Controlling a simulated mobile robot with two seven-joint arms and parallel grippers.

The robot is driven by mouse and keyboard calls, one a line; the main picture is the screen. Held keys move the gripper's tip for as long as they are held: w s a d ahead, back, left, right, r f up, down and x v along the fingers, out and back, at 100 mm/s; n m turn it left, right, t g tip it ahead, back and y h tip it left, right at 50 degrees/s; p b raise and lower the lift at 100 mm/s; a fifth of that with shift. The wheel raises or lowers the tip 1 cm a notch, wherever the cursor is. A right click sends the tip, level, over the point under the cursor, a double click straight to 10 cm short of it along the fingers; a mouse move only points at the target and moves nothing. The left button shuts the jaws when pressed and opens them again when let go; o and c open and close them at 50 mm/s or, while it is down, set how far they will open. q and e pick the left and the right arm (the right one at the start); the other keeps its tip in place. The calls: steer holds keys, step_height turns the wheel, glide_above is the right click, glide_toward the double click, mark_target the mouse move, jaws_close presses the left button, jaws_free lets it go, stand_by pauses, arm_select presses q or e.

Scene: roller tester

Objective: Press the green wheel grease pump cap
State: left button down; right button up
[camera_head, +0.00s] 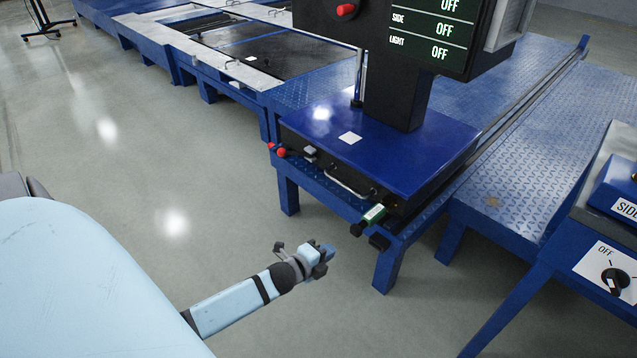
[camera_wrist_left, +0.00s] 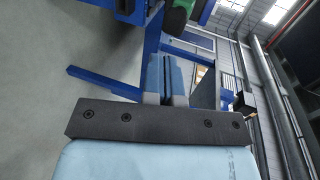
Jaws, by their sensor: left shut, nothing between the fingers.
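The green and white grease pump (camera_head: 374,213) is mounted at the front edge of the blue machine, with a black end piece (camera_head: 356,230) pointing toward me. Which part is the cap is too small to tell. Green also shows at the top of the left wrist view (camera_wrist_left: 178,15), cut off by the edge. My left gripper (camera_head: 329,250) is in front of and below the pump in the head view, apart from it. Its blue fingers (camera_wrist_left: 173,75) are together with nothing between them. My right gripper is in neither view.
The blue machine (camera_head: 390,160) carries a black post and a display. Red knobs (camera_head: 281,152) and a handle (camera_head: 350,187) sit along its front. A control panel with a dial (camera_head: 614,281) stands at the right.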

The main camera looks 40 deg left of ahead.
mark_target(353, 232)
arm_select(q)
steer(key=shift+r+b+x, duration=0.15)
steer(key=shift+b+x, duration=0.35)
steer(key=shift+x, duration=0.8)
steer(key=shift+r+b+x, duration=0.2)
steer(key=shift+b+x, duration=0.25)
steer(key=shift+x, duration=0.9)
steer(key=shift+r+b+x, duration=0.15)
steer(key=shift+b+x, duration=0.35)
steer(key=shift+x, duration=0.8)
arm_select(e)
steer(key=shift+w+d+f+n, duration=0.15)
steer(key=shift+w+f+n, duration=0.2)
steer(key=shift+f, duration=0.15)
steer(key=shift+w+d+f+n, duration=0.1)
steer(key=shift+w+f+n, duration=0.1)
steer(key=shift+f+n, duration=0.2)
arm_select(q)
steer(key=shift+w, duration=0.15)
steer(key=shift+w+r, duration=0.1)
steer(key=shift+w, duration=0.2)
steer(key=shift+w+d+p, duration=0.1)
steer(key=shift+w+p, duration=0.4)
steer(key=shift+w, duration=0.6)
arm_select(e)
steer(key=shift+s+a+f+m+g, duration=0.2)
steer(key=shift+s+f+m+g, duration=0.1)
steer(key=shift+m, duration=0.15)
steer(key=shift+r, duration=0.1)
